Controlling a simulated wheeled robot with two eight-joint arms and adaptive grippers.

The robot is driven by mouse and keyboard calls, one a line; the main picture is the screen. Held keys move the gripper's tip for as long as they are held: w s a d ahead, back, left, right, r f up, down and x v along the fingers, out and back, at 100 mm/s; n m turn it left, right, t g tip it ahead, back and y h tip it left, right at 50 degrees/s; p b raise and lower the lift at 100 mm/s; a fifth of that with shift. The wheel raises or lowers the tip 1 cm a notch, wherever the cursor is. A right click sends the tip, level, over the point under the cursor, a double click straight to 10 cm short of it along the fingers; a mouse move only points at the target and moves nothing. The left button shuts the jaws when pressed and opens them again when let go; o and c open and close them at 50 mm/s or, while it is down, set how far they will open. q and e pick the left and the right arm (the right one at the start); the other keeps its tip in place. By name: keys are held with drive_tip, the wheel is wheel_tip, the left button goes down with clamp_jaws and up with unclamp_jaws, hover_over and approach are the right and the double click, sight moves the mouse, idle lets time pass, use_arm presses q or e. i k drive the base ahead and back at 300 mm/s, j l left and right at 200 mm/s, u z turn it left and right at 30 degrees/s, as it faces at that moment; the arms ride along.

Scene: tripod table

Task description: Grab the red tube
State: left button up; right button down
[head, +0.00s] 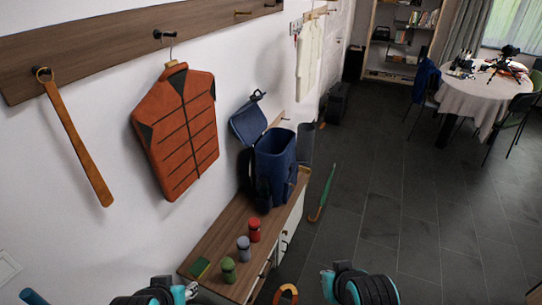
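The red tube (254,232), a short cylinder with a dark band near its top, stands upright on the wooden top of a low bench (217,236). A grey tube (243,249) and a green tube (229,270) of similar shape stand in front of it, nearer to me. Teal and black parts of my arms show at the bottom edge, left and right of the bench's near end. Nothing touches the red tube.
An open blue backpack (274,165) stands on the bench behind the red tube. An orange vest (178,130) hangs above.

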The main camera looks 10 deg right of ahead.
sight(253, 222)
drive_tip(key=i+l+z, duration=0.15)
drive_tip(key=i+l, duration=0.25)
drive_tip(key=i+l+z, duration=0.2)
drive_tip(key=i, duration=0.3)
drive_tip(key=l, duration=0.1)
